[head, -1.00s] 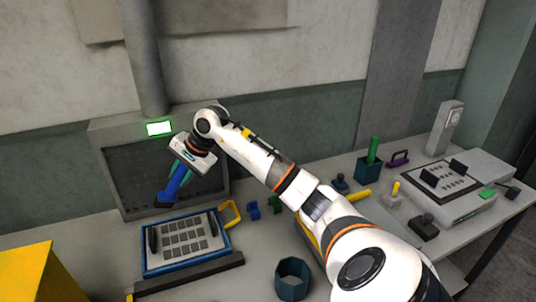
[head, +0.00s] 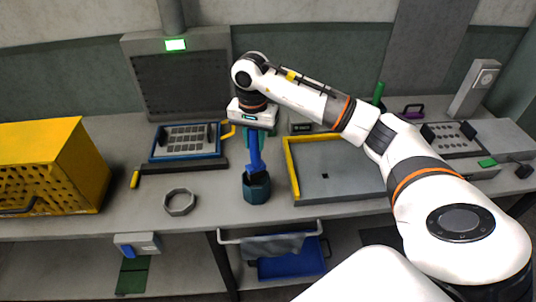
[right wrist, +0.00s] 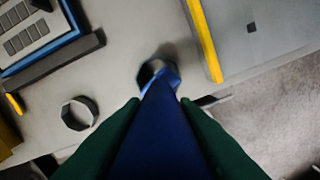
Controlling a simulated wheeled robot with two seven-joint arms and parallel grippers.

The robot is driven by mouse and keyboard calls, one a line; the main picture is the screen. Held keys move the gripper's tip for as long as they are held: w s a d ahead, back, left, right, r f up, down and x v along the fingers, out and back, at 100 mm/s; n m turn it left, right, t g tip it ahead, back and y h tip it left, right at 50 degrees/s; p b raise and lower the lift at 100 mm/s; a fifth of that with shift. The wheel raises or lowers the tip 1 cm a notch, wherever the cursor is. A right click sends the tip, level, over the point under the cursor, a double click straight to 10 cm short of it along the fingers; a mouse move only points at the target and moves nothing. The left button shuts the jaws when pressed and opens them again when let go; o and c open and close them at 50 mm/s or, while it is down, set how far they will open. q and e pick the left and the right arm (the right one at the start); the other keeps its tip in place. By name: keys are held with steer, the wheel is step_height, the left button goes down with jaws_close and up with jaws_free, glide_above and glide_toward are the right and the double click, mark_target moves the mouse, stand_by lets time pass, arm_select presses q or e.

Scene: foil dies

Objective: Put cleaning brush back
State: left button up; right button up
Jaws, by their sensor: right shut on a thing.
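My right gripper (head: 258,134) is shut on the blue cleaning brush (head: 256,160), which hangs down from it over the bench. The brush's lower end meets the mouth of a dark teal cup (head: 257,190) in the head view; how deep it sits inside I cannot tell. In the right wrist view, the green fingers (right wrist: 159,105) grip the brush (right wrist: 158,140) on both sides, and its far end covers part of the cup's opening (right wrist: 147,74). My left gripper is not in view.
A grey ring (head: 180,203) lies left of the cup. A yellow-edged grey tray (head: 335,172) stands close on the right. Behind is a blue-framed plate (head: 156,156), and a yellow perforated box (head: 45,188) is at far left. Bare bench lies between ring and cup.

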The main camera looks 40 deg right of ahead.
mark_target(255, 163)
steer(key=f, duration=0.1)
steer(key=f+p, duration=0.1)
steer(key=f, duration=0.2)
steer(key=shift+w+a+f, duration=0.1)
steer(key=shift+w+f, duration=0.15)
steer(key=shift+w, duration=0.05)
steer(key=f+p, duration=0.1)
steer(key=f, duration=0.2)
steer(key=shift+s+f+p, duration=0.2)
steer(key=shift+p, duration=0.1)
steer(key=shift+f, duration=0.35)
steer(key=shift+w, duration=0.1)
steer(key=shift+f, duration=0.1)
steer(key=shift+f+b, duration=0.15)
steer(key=shift+b, duration=0.15)
steer(key=o, duration=1)
